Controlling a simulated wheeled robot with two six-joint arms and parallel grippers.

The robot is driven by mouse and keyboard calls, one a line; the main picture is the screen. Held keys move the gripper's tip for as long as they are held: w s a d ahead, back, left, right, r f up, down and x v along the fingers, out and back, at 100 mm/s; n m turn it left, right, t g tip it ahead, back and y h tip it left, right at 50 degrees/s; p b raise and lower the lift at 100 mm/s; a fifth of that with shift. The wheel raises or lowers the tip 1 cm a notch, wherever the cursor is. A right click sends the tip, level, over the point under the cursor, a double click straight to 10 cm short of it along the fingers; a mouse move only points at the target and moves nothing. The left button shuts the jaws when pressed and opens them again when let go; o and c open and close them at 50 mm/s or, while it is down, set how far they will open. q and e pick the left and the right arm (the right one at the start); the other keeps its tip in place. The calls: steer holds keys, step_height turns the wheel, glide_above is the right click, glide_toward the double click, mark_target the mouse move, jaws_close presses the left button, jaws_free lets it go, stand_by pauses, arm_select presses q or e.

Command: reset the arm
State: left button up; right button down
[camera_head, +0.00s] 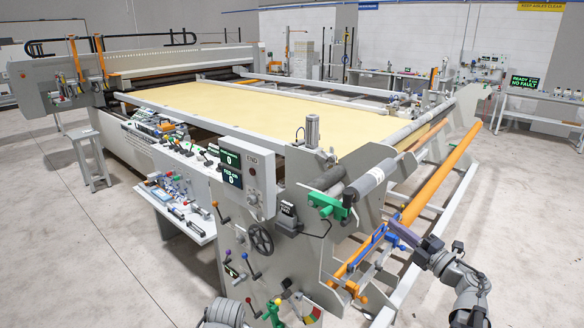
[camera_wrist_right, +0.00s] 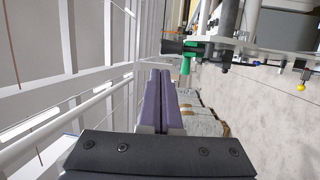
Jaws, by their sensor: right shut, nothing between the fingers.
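My right gripper (camera_head: 391,223) is at the lower right of the head view, its arm coming in from the bottom right. Its dark purple fingers are closed together with nothing between them. The wrist view shows the two fingers (camera_wrist_right: 160,74) side by side, pointing up the picture. In the head view the fingertips overlap a long orange bar (camera_head: 455,152) and lie close to a blue part (camera_head: 368,248); I cannot tell whether they touch. My left gripper does not show.
The quilting machine carries a wide yellow sheet (camera_head: 270,108). Its near end has a handwheel (camera_head: 261,239), several coloured levers and a green clamp (camera_head: 328,203). A grey rail (camera_head: 432,240) runs beside the orange bar. The floor (camera_head: 530,220) at the right is clear.

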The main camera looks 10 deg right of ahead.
steer(key=w+a+m+h, duration=0.3)
steer(key=w+m+h, duration=0.6)
steer(key=m+h, duration=0.3)
steer(key=s+a+f+m+g, duration=0.2)
steer(key=a+f+m+g, duration=0.6)
steer(key=f, duration=0.5)
steer(key=s+a+f+g+y, duration=0.1)
steer(key=s+a+f+g, duration=0.1)
steer(key=s+a+f, duration=0.35)
steer(key=s+a+f+g+y, duration=0.1)
steer(key=s+a+f+g, duration=0.15)
steer(key=a, duration=0.55)
steer(key=s+a+f+n+g, duration=0.1)
steer(key=s+a+f+g, duration=0.1)
steer(key=s+a, duration=0.3)
steer(key=s+a+f+g+y, duration=0.1)
steer(key=s+a+g, duration=0.3)
steer(key=s, duration=0.6)
steer(key=shift+a+f+n, duration=0.4)
steer(key=shift+a+f, duration=0.3)
